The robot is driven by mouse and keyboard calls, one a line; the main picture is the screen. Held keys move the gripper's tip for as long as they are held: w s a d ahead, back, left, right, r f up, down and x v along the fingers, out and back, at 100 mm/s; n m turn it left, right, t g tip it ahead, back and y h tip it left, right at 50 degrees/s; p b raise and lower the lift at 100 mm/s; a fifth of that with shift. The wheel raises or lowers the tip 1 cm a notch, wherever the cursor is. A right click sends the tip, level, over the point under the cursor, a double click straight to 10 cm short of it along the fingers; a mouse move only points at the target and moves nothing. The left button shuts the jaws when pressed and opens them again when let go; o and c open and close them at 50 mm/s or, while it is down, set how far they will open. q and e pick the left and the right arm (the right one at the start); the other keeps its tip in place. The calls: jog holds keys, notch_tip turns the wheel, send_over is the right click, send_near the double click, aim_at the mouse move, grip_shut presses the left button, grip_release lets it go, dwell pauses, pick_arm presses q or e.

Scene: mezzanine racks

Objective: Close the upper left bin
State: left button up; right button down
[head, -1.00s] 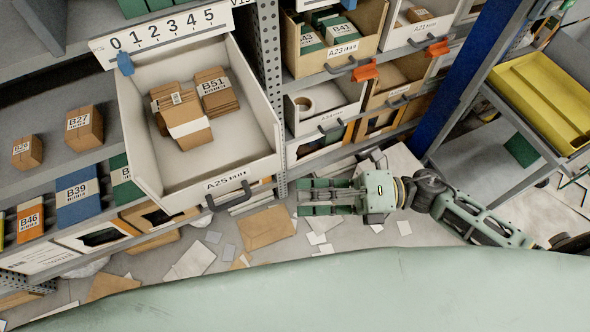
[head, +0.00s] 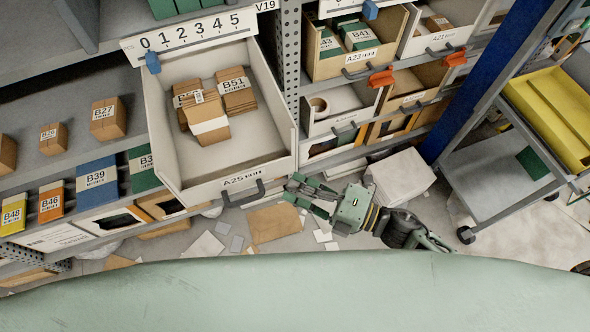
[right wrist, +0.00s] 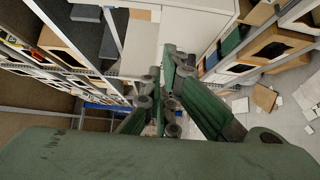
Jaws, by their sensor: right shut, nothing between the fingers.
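The upper left bin (head: 185,168) is a pale open-topped drawer labelled A25, pulled out from the rack under the number strip. It holds several brown cartons (head: 207,118), one marked B51. Its dark handle (head: 243,195) is on the front face. My right gripper (head: 291,188) is shut and empty, just right of the handle and the bin's front corner, apart from the handle. In the right wrist view the green fingers (right wrist: 170,92) point ahead toward a pale panel, probably the bin. My left gripper is not in view.
A grey cart with a yellow tray (head: 550,115) stands at far right. Papers and a brown envelope (head: 275,222) litter the floor. Cartons line the left shelf.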

jog(key=shift+w+a+p, duration=0.2)
jog(key=shift+w, duration=0.55)
jog(key=shift+w+a+p, duration=0.15)
jog(key=shift+w, duration=0.6)
